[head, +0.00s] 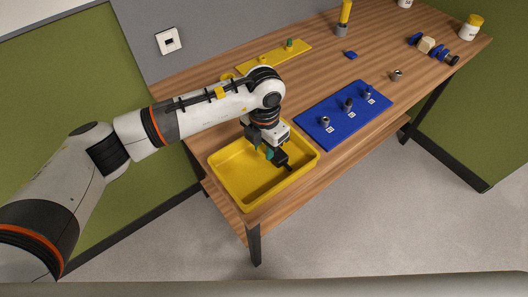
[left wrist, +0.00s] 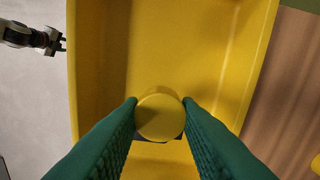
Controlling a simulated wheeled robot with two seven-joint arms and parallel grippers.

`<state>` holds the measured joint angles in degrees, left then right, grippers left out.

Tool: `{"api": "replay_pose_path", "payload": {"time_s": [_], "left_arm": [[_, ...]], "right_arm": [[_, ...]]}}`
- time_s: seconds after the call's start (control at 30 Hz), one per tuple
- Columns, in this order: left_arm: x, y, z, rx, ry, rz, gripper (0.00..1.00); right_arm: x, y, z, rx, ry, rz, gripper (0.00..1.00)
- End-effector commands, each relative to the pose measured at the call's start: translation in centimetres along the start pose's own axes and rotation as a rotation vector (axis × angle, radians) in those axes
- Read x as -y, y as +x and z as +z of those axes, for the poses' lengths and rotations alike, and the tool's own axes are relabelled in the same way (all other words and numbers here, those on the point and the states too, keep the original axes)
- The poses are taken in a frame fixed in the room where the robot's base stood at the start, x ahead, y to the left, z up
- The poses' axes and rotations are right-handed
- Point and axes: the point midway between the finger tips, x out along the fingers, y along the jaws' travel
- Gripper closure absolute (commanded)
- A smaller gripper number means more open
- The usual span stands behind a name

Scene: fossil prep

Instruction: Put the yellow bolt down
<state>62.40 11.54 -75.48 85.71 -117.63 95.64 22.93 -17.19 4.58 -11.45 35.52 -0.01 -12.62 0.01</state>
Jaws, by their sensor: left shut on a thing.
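My left gripper (head: 272,156) reaches down into the yellow tray (head: 230,184), near its right-hand part. In the left wrist view its two green ribbed fingers (left wrist: 160,112) are shut on the yellow bolt (left wrist: 160,118), gripping its round head from both sides. The bolt's head faces the camera and hides most of its shaft. In the head view I cannot make the bolt out behind the fingers. The tray floor (left wrist: 185,45) lies below the bolt; I cannot tell whether they touch. My right gripper (left wrist: 55,42) shows small at the upper left of the wrist view.
A blue board (head: 335,125) with several metal fittings lies right of the tray. A yellow board (head: 270,58) with small pieces is behind. A metal nut (head: 396,75), a blue block (head: 350,55) and a yellow-lidded jar (head: 471,27) stand farther off. The visible tray floor looks empty.

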Motion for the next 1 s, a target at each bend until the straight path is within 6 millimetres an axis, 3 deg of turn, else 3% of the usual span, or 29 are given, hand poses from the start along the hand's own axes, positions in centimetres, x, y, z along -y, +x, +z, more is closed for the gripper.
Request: {"api": "replay_pose_path", "payload": {"time_s": [0.33,0.7,0.73,0.8,0.83,1.0], "left_arm": [[0.0,3.8,0.1,0.001,0.000,0.000,1.00],[0.0,4.4,0.0,-0.001,0.002,-0.001,1.00],[0.0,4.2,0.0,-0.001,0.001,-0.001,0.66],[0.0,4.2,0.0,0.000,0.001,-0.001,0.54],[0.0,4.2,0.0,0.000,0.001,-0.001,0.49],[0.0,4.2,0.0,0.000,0.001,-0.001,0.49]], "right_arm": [[0.0,-1.3,0.1,0.000,0.000,0.000,0.64],[0.0,-0.6,0.0,0.000,0.000,0.000,0.64],[0.0,-0.8,0.1,0.000,0.000,0.000,0.64],[0.0,-0.8,0.1,0.000,0.000,0.000,0.64],[0.0,-0.8,0.1,0.000,0.000,0.000,0.64],[0.0,-0.8,0.1,0.000,0.000,0.000,0.64]]}}
